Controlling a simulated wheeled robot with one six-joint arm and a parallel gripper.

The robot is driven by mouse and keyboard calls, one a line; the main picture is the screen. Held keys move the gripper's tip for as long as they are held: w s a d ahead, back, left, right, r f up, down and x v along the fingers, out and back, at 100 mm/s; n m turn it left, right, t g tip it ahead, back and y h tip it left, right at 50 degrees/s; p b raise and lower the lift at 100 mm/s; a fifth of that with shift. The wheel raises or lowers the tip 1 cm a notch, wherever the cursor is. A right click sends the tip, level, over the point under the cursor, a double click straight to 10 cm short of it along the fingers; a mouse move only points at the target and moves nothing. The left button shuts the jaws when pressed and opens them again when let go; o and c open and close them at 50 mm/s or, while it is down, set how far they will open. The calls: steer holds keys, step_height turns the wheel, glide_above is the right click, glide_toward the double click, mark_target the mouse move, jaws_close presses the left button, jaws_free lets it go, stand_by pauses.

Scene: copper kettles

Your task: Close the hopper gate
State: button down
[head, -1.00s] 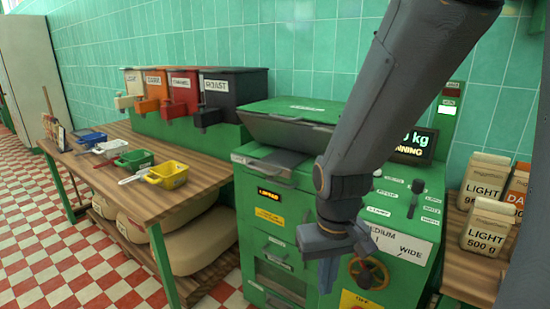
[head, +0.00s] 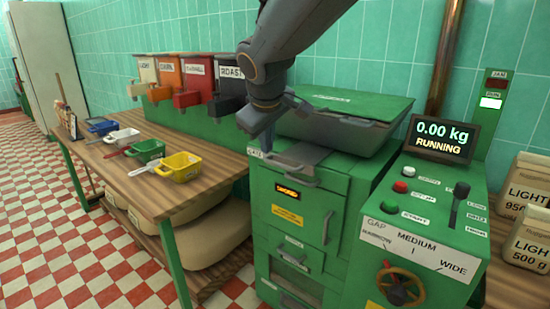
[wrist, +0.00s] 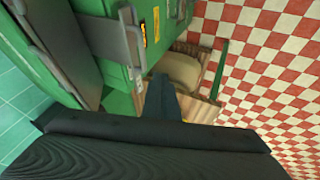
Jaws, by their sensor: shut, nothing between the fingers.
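The green machine (head: 330,225) carries a grey hopper with a green lid (head: 345,104) on top. Under the hopper, a grey sliding plate (head: 300,155), which looks like the gate, sticks out toward the front left, with a small label reading "GATE" (head: 255,153) beside it. My gripper (head: 254,132) is shut and empty, pointing down just above and left of the plate's outer end; contact cannot be told. In the wrist view my fingers (wrist: 161,98) show beside the green cabinet, with the grey plate (wrist: 122,42) to their upper left.
The display (head: 442,138) reads 0.00 kg, RUNNING. The control panel (head: 430,200) has buttons, a lever and a gap handwheel (head: 400,286). At left, a wooden table (head: 185,202) holds coloured scoops; labelled bins (head: 187,88) stand behind. Checkered floor is free at left.

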steer(key=w+d+f+p, duration=0.2)
steer(key=w+f, duration=0.6)
steer(key=f, duration=0.1)
steer(key=shift+w+d, duration=0.2)
steer(key=shift+r+p, duration=0.1)
steer(key=shift+p, duration=0.2)
